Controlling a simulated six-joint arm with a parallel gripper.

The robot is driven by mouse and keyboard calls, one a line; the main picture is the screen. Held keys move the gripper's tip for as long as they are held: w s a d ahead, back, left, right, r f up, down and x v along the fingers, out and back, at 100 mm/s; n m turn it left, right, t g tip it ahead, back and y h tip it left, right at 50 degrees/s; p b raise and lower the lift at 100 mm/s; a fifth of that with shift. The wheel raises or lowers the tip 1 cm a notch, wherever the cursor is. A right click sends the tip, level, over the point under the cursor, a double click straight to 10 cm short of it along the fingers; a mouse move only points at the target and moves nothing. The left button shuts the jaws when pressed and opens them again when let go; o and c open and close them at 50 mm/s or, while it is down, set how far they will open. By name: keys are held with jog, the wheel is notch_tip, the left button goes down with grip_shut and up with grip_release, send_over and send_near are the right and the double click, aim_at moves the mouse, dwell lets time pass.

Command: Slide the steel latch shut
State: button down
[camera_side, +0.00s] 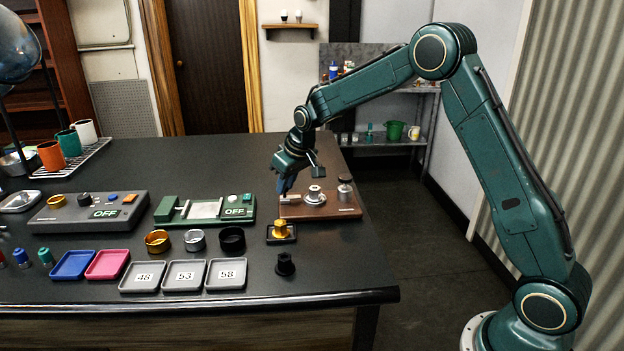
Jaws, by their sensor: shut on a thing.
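A brown wooden board (330,211) sits near the right end of the dark table. A small light metal piece, likely the steel latch (291,199), shows at the board's left end. My gripper (284,190) reaches down to that left end. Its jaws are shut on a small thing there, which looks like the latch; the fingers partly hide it.
A brass piece on a black tray (281,238) and a black knob (285,264) stand in front of the board. A green device (205,211) and a grey device (90,212) stand to the left. Numbered trays (184,275) and several rings line the front. The table's back is clear.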

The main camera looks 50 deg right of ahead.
aim_at(298, 203)
jog(key=shift+s+d, duration=0.85)
jog(key=c, duration=1.3)
grip_release()
jog(key=shift+d, duration=0.1)
jog(key=shift+c, duration=0.2)
jog(key=shift+r, duration=0.15)
jog(key=shift+s+r, duration=0.25)
jog(key=shift+r, duration=0.25)
jog(key=v, duration=1.2)
jog(key=shift+s+r, duration=0.2)
